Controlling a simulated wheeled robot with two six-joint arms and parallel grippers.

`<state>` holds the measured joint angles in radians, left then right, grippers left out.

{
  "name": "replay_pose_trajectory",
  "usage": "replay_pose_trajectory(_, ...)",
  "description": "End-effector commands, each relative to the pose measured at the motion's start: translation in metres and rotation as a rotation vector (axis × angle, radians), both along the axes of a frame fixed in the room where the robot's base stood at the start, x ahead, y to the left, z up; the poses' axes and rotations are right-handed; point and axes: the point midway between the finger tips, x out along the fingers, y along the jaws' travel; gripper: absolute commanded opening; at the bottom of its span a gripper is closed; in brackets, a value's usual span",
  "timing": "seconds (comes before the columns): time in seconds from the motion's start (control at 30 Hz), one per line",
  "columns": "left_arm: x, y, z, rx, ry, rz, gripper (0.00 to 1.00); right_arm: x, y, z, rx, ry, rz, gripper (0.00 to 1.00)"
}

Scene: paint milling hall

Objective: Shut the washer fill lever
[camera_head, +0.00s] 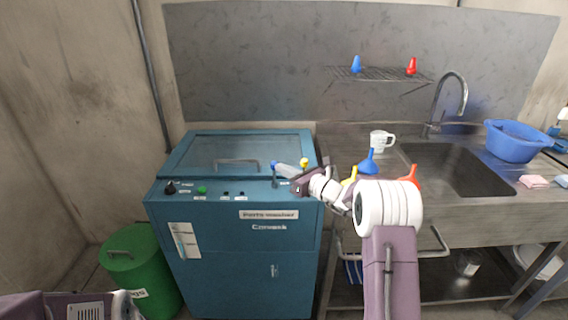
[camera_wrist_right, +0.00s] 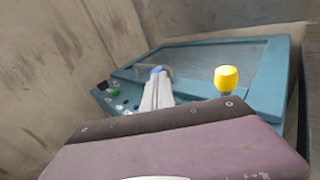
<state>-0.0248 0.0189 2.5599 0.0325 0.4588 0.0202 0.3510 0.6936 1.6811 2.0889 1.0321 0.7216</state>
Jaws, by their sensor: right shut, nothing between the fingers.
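The teal parts washer (camera_head: 240,240) stands at the left of the sink bench, its windowed lid down. A yellow knob (camera_head: 305,161) stands at the right end of its top; it looks like the end of the fill lever. The knob shows larger in the right wrist view (camera_wrist_right: 227,79), to the right of my fingers. Its stem is mostly hidden, so I cannot tell the lever's position. My right gripper (camera_head: 277,166) is shut and empty over the washer's front top edge, left of the knob and apart from it in the wrist view (camera_wrist_right: 158,76). My left gripper is out of view.
The lid handle (camera_head: 237,163) and the green button (camera_head: 202,189) are left of my right gripper. A green bin (camera_head: 135,265) stands on the floor at left. Funnels, a white mug (camera_head: 382,140) and a blue basin (camera_head: 513,141) are on the sink bench.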

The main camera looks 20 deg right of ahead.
Motion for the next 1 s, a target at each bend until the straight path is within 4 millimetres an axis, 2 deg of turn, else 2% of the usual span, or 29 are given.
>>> replay_pose_trajectory(0.03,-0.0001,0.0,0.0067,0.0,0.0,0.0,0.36,0.002,-0.0001,0.0046,0.005,0.023,0.001,0.0)
replay_pose_trajectory(0.2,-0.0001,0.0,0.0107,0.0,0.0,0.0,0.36,0.0065,-0.0014,0.0035,0.008,0.028,0.001,0.0)
replay_pose_trajectory(1.0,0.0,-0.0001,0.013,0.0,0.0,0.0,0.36,0.0098,-0.0028,0.0054,0.007,0.023,0.002,0.0)
